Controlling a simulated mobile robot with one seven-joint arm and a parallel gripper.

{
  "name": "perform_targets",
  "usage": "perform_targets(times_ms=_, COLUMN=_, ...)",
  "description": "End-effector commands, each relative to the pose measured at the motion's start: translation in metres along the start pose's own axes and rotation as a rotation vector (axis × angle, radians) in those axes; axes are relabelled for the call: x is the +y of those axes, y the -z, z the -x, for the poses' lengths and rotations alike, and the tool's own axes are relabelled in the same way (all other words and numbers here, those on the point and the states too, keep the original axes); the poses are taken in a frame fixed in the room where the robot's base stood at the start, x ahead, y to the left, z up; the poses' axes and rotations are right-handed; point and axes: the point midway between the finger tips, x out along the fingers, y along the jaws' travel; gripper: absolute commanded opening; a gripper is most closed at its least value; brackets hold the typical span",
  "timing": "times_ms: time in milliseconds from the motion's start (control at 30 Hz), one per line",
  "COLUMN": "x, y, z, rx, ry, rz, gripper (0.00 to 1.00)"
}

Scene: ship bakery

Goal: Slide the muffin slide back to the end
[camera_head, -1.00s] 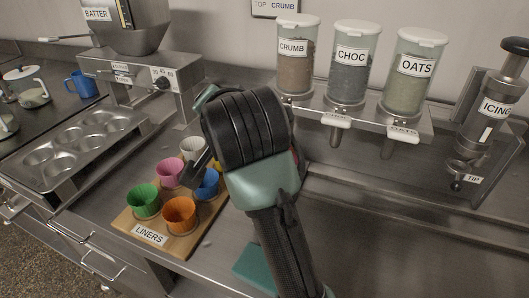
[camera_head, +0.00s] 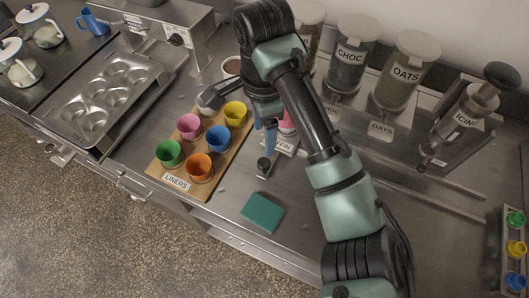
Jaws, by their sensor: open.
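The muffin slide (camera_head: 286,147) is a small pale plate with a label ending in "FIN", partly hidden by my arm. A pink cup shows on it, mostly covered by my arm. A dark knob (camera_head: 264,165) stands at its front. My gripper (camera_head: 269,146) points down just above and behind the knob, at the slide's left side. Its blue fingertips are narrow in this view; it is open, and I cannot tell whether they touch the slide. Metal rails (camera_head: 425,203) run along the counter to the right, below the dispensers.
A wooden liners board (camera_head: 208,184) with several coloured cups stands left of the slide. A teal pad (camera_head: 262,213) lies in front. CHOC (camera_head: 350,60) and OATS (camera_head: 408,75) dispensers and the icing press (camera_head: 468,125) stand behind. A muffin tin (camera_head: 100,97) is at left.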

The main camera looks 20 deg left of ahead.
Motion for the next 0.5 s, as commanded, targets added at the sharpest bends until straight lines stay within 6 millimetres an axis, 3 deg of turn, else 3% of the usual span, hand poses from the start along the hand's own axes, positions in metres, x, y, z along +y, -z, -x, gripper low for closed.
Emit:
perform_targets(times_ms=100, x=0.0, y=-0.002, z=-0.03, rx=-0.005, ry=-0.001, rz=0.001, gripper=0.69)
perform_targets(times_ms=300, x=0.0, y=-0.001, z=-0.071, rx=-0.003, ry=-0.001, rz=0.001, gripper=0.69)
perform_targets(times_ms=500, x=0.0, y=0.0, z=-0.098, rx=0.0, ry=0.0, rz=0.001, gripper=0.69)
